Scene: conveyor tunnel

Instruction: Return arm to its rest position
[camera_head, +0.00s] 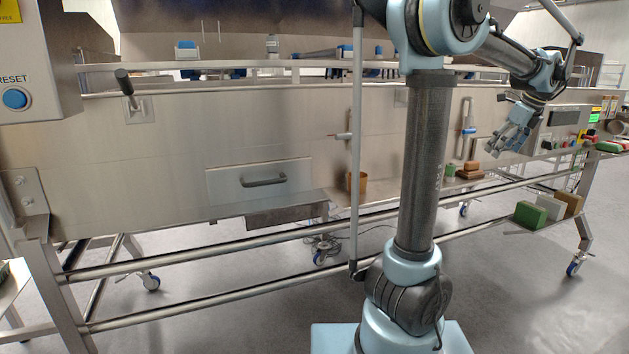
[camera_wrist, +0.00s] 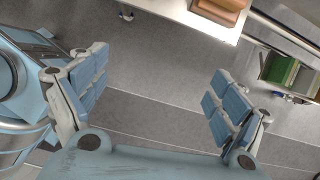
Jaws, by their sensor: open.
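My gripper (camera_head: 513,137) hangs at the end of my raised arm at the right of the head view, in front of the steel conveyor's right part. In the wrist view my gripper (camera_wrist: 160,100) has its two blue-padded fingers spread wide apart. Only grey floor shows between them, and nothing is held. My arm rises from its light blue base and bends over to the right.
The steel conveyor housing (camera_head: 180,150) with a drawer (camera_head: 262,182) spans the view. Brown blocks (camera_head: 470,170) sit on a ledge below my gripper. A green block (camera_head: 530,214) and others lie on a lower shelf at right. Grey floor (camera_head: 540,300) is clear in front.

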